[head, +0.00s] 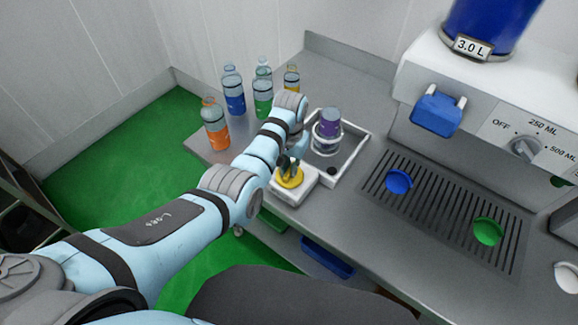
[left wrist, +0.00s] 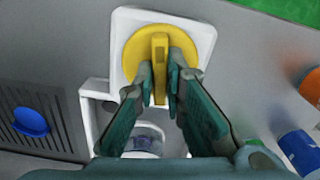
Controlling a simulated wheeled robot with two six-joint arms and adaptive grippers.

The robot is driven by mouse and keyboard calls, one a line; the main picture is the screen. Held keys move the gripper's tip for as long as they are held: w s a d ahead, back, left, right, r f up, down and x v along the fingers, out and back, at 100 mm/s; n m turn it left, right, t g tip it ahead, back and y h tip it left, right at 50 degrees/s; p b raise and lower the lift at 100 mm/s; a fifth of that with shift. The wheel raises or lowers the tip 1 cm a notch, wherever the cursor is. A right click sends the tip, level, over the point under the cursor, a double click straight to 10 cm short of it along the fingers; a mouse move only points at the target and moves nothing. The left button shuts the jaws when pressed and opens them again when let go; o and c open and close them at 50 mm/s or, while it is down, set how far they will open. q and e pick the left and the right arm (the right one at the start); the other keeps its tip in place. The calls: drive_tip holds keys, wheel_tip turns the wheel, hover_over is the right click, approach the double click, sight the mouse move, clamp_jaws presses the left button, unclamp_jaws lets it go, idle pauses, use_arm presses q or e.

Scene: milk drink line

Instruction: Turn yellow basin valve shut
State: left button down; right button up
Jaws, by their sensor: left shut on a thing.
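The yellow valve (head: 288,181) is a round knob on a white block (head: 306,187) at the near corner of the white basin (head: 358,146). In the left wrist view the yellow valve (left wrist: 136,52) has a raised bar across its face, which stands upright in the picture. My left gripper (head: 291,167) is over the knob, pointing down at it. In the left wrist view its fingers (left wrist: 161,76) are shut on the bar, one on each side. A jar with a purple top (head: 330,122) stands in the basin. My right gripper is not in view.
Several bottles, including an orange one (head: 215,127) and a blue one (head: 233,92), stand behind my left arm. The dispenser (head: 465,98) with a dial (head: 524,148) is at right. Blue (head: 399,182) and green (head: 489,232) round pieces are on the drip grate.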

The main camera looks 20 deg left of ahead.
sight(289, 169)
use_arm(q)
drive_tip(key=shift+m, duration=1.1)
drive_tip(key=c, duration=1.7)
unclamp_jaws()
drive_tip(key=shift+o, duration=0.2)
drive_tip(key=shift+r, duration=0.35)
wheel_tip(289, 169, up, 7)
drive_tip(key=shift+f, duration=0.1)
